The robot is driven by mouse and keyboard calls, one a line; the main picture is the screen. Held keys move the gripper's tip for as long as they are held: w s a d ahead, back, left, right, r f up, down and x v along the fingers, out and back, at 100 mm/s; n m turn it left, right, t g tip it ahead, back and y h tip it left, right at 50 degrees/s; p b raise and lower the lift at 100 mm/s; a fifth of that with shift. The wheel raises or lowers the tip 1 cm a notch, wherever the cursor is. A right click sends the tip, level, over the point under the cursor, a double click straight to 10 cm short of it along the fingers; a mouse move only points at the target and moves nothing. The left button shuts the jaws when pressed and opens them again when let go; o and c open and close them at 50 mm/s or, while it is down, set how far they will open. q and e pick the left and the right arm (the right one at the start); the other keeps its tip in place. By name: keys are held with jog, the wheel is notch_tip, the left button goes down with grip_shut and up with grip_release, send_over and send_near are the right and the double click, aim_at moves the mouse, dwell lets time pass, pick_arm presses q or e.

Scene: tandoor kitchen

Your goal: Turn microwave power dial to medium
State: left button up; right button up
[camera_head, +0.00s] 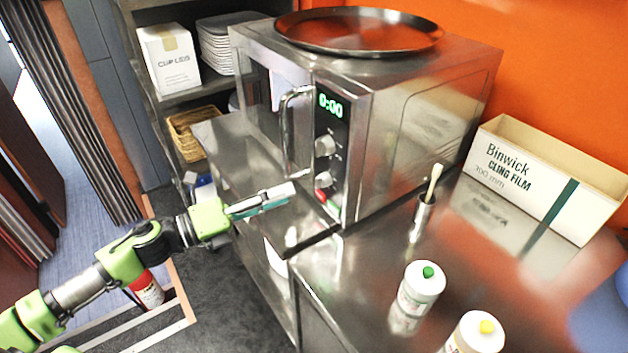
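The steel microwave (420,95) stands on the metal counter, its front facing left. Its display (331,106) reads 0:00 in green. Below it are an upper dial (325,146) and a lower dial (323,180); their labels are too small to read, so I cannot tell which sets power. A curved door handle (287,130) is left of the panel. My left gripper (288,194) points right, just in front of and below the lower dial, apparently touching nothing. Its fingers lie close together, seen nearly edge-on. A small red spot shows by its tips. My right gripper is out of view.
A dark round tray (360,31) lies on the microwave. A holder with a utensil (423,211), two white bottles (420,284) (476,334) and a cling film box (553,180) stand on the counter. A shelf at the back left holds a basket (185,137) and a white box (168,58).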

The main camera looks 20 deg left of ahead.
aim_at(322, 181)
pick_arm(q)
jog(key=p+x, duration=0.2)
jog(key=x, duration=0.6)
jog(key=shift+w+d, duration=0.15)
jog(key=shift+d, duration=0.1)
grip_shut()
